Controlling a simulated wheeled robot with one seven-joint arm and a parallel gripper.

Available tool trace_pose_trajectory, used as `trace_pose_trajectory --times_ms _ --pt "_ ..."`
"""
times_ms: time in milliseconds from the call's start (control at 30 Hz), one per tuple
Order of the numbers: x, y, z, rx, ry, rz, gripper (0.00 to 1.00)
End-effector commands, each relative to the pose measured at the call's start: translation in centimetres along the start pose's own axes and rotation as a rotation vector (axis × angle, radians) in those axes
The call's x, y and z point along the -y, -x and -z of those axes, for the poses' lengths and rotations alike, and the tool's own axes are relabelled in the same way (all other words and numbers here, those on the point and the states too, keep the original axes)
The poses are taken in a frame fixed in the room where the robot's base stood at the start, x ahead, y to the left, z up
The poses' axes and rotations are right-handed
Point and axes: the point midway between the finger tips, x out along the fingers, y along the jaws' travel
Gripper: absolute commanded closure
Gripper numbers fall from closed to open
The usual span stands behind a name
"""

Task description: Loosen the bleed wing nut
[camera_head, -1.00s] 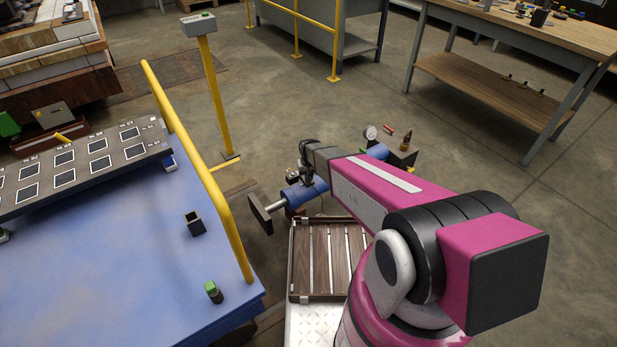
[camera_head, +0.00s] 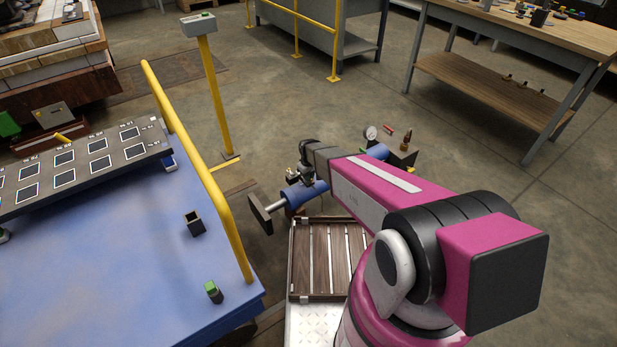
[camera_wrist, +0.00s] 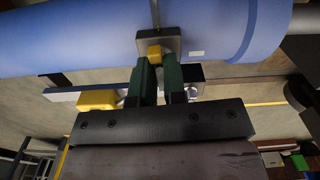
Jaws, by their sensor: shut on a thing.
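In the wrist view a small yellow-brass piece, which looks like the bleed wing nut (camera_wrist: 154,51), sits on a grey square block (camera_wrist: 170,45) on the blue cylinder (camera_wrist: 90,38). My gripper (camera_wrist: 157,68) has its dark green fingers on either side of this piece, shut on it; the exact contact is partly hidden. In the head view my arm reaches over the blue cylinder (camera_head: 307,193). There the wrist hides the nut and the fingertips.
A yellow block (camera_wrist: 97,100) on a grey bar is left of my fingers. A gauge (camera_head: 371,132) and dark box (camera_head: 402,157) stand beyond my arm. A blue table (camera_head: 120,270) with a yellow rail (camera_head: 205,175) is at left. A slatted wooden crate (camera_head: 303,263) lies below.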

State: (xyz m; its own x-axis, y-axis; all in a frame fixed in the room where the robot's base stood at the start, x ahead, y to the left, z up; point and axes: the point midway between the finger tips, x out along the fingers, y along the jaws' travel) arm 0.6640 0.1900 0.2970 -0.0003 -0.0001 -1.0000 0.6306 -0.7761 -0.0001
Motion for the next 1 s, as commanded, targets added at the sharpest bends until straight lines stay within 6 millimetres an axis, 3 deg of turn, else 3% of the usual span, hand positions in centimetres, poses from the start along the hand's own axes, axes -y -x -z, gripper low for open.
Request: trace_pose_trajectory --times_ms 300,333,400,767,1000 --pt "0.0 0.1 0.0 -0.001 0.0 -0.001 1.0" --pt "0.0 0.1 0.0 -0.001 0.0 -0.001 0.79" --pt "0.0 0.1 0.0 -0.001 0.0 -0.001 0.63" --pt "0.0 0.6 0.0 -0.001 -0.001 0.0 0.63" --pt "0.1 4.4 -0.1 -0.002 -0.001 -0.001 0.63"
